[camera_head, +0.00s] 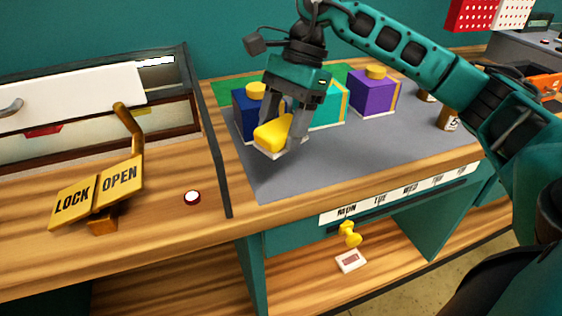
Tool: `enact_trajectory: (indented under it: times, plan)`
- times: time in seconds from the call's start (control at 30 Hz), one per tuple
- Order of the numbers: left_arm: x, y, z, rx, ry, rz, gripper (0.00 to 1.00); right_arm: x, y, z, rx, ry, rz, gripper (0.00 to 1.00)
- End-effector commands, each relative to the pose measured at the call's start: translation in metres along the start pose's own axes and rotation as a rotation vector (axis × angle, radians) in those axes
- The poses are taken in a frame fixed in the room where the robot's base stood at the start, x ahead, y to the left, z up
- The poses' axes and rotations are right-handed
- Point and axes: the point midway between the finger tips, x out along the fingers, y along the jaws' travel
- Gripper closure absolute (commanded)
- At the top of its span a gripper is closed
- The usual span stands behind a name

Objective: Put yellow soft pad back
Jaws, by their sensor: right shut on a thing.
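The yellow soft pad (272,133) has a pale underside and is held between the fingers of my right gripper (283,134). My right gripper is shut on it and points down over the left part of the grey mat (330,160). The pad is in front of a dark blue block (243,115) with a yellow knob and hides part of it. I cannot tell whether the pad touches the mat. My left gripper is not in view.
A teal block (328,112) and a purple block (371,95) stand on the mat to the right. A lever with a LOCK/OPEN sign (97,194) and a red-rimmed white button (192,198) are at left. The mat's front is clear.

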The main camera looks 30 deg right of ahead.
Motion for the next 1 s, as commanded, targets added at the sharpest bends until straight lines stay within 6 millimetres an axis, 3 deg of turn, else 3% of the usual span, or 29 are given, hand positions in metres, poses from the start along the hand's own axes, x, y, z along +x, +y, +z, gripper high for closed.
enact_trajectory:
  times: [0.1,0.37,0.6,0.97,1.0]
  plan:
    - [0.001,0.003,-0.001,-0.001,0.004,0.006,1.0,0.02,0.001,-0.009,0.0,0.0,0.003,0.67]
    - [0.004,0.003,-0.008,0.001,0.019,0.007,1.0,0.038,0.0,-0.016,-0.001,-0.001,0.001,0.67]
    - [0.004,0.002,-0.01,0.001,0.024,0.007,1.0,0.068,0.0,-0.029,-0.001,-0.001,0.001,0.67]
    - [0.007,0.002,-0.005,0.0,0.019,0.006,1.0,0.073,0.0,-0.03,-0.002,0.0,0.0,0.67]
    - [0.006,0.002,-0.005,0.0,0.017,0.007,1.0,0.072,0.0,-0.03,-0.002,0.0,0.0,0.37]
